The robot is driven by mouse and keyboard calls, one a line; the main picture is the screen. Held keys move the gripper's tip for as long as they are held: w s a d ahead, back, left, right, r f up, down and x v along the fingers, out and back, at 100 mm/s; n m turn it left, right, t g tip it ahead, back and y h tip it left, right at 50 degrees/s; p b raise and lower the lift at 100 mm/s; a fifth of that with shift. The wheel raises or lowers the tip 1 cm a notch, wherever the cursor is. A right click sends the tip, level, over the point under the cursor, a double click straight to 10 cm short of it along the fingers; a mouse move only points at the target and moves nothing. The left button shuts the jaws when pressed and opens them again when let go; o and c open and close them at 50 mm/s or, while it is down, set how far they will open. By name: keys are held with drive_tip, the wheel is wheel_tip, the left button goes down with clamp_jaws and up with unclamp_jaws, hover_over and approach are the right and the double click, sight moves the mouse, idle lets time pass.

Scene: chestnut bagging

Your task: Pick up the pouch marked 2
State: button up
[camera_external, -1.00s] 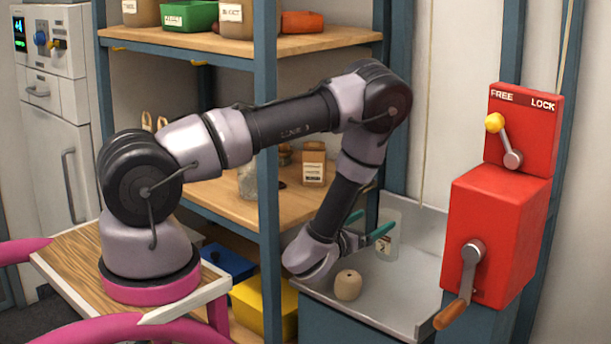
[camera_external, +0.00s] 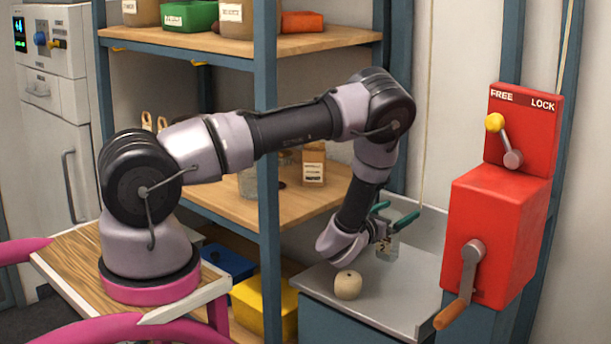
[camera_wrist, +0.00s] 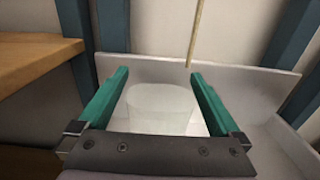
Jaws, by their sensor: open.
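The pouch marked 2 (camera_external: 388,249) is a clear, see-through pouch with a small dark mark. It stands in the grey metal tray, and its upper part is partly hidden by my gripper. My gripper (camera_external: 395,214) is open, with teal fingers reaching over the pouch's upper part. In the wrist view the pale pouch (camera_wrist: 160,108) shows between the two open fingers (camera_wrist: 158,76), with a gap on each side. I cannot tell whether either finger touches it.
A round beige ball-like object (camera_external: 348,285) sits in the tray (camera_external: 415,312) near its front left. A red box with a crank (camera_external: 490,240) stands close on the right. A cord (camera_external: 425,130) hangs behind. A blue shelf post (camera_external: 267,180) rises on the left.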

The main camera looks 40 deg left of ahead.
drive_tip(key=shift+c, duration=0.3)
clamp_jaws()
